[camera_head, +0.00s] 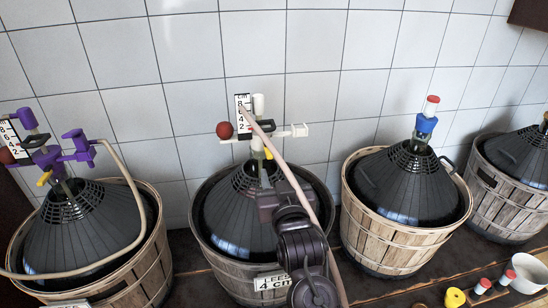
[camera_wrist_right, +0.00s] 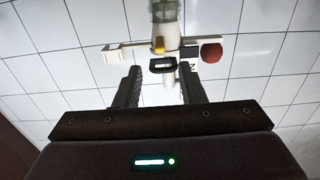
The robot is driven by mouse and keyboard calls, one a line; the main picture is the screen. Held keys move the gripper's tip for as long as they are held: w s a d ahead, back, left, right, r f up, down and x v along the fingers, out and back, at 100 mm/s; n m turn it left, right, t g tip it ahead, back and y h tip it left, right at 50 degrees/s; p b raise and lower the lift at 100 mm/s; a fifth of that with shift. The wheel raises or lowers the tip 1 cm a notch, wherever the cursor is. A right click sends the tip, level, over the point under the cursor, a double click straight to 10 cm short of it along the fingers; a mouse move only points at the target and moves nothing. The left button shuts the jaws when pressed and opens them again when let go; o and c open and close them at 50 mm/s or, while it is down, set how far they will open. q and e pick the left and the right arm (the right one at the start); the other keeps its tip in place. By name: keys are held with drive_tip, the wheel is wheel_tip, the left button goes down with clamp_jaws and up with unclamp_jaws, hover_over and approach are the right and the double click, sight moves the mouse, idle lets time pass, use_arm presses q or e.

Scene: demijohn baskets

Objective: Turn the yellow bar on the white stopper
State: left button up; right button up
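The white stopper (camera_head: 257,132) stands on the neck of the second demijohn from the left, with a gauge card (camera_head: 243,114), a red ball (camera_head: 224,130) and a pale hose. Its small yellow bar (camera_head: 268,153) shows low on the stopper. In the wrist view the yellow bar (camera_wrist_right: 159,45) lies ahead, apart from the fingers and roughly in line with the gap between them. My right gripper (camera_wrist_right: 159,68) is open and empty. In the head view the right gripper (camera_head: 267,188) is in front of this demijohn, below the stopper; its fingertips are hard to make out. My left gripper is out of view.
A purple stopper (camera_head: 47,158) with its own yellow bar tops the left demijohn. Another demijohn (camera_head: 410,185) stands in a basket at right. The hose (camera_head: 287,172) crosses in front of my right gripper. A white bowl (camera_head: 527,273) and small stoppers lie at lower right.

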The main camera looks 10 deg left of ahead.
sight(270, 158)
drive_tip(key=p+x, duration=0.2)
drive_tip(key=x, duration=0.5)
drive_tip(key=shift+w+a, duration=0.1)
drive_tip(key=shift+w, duration=0.2)
clamp_jaws()
